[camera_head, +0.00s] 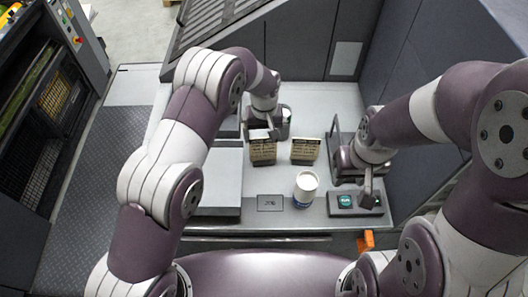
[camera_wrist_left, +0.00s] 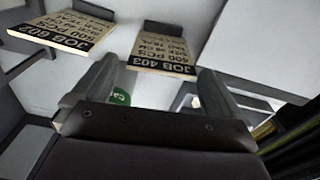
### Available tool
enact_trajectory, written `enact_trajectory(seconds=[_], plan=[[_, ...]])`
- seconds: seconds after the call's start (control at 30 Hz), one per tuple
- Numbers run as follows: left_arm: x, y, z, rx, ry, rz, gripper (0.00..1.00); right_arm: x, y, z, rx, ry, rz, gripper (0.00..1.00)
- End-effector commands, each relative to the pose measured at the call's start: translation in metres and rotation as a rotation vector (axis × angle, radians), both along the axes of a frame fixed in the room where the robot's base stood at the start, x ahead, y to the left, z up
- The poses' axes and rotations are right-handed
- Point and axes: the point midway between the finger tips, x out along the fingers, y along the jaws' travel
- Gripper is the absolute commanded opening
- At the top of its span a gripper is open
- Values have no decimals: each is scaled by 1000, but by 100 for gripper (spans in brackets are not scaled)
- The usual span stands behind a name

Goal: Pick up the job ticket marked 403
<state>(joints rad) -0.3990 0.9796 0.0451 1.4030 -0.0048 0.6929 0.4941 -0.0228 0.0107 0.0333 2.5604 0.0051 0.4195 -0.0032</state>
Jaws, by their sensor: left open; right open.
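The job ticket marked 403 (camera_wrist_left: 163,52) is a tan card with black print and a dark top piece. In the left wrist view it is upside down, ahead of and between my open fingers. My left gripper (camera_wrist_left: 157,88) is open and empty. In the head view my left gripper (camera_head: 266,132) is just behind the left of two tan tickets (camera_head: 262,152), which seems to be this one. A second ticket, marked 602 (camera_wrist_left: 62,32), is beside it; in the head view it seems to be the right one (camera_head: 305,151). My right gripper (camera_head: 369,196) is open at the right.
A white cup with a blue band (camera_head: 306,188) stands in front of the tickets. A small dark plate (camera_head: 270,203) is left of it. A dark tray with a green item (camera_head: 345,202) is near my right gripper. A grey raised panel (camera_head: 215,195) is at the left.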

Motion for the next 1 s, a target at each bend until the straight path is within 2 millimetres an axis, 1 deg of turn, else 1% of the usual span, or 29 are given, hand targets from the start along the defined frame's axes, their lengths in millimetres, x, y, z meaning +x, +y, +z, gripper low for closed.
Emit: enact_trajectory(seconds=[0.03, 0.1, 0.2, 0.33, 0.37, 0.4, 0.47, 0.5, 0.57, 0.6, 0.67, 1.0], plan=[[-9, 2, -20, 7, 28, 2, 100, 0, 0, 8, 0, -1, 0, 43], [-10, 3, -31, 8, 30, 1, 100, 0, 0, 9, 0, -1, 0, 43], [-9, 2, -37, 7, 26, 1, 100, 0, 0, 8, 0, 0, 0, 43], [-8, 2, -36, 6, 24, 1, 100, 0, 0, 7, 0, 0, 0, 43], [-8, 2, -36, 6, 23, 1, 97, 0, 0, 7, 0, 0, 0, 43], [-8, 2, -35, 6, 23, 1, 84, 0, 0, 7, 0, 0, 0, 43], [-8, 2, -35, 6, 23, 1, 64, 0, 0, 7, 0, 0, 0, 43], [-8, 2, -35, 6, 22, 1, 51, 0, 0, 8, 0, 0, 0, 43], [-8, 2, -34, 6, 22, 1, 32, 0, 0, 8, 0, 0, 0, 43], [-8, 2, -34, 6, 22, 1, 19, 0, 0, 8, 0, 0, 0, 43], [-8, 2, -34, 5, 22, 1, 0, 0, 0, 8, 0, 0, 0, 43], [-8, 2, -34, 6, 22, 1, 0, 0, 0, 8, 0, 0, 0, 43]])
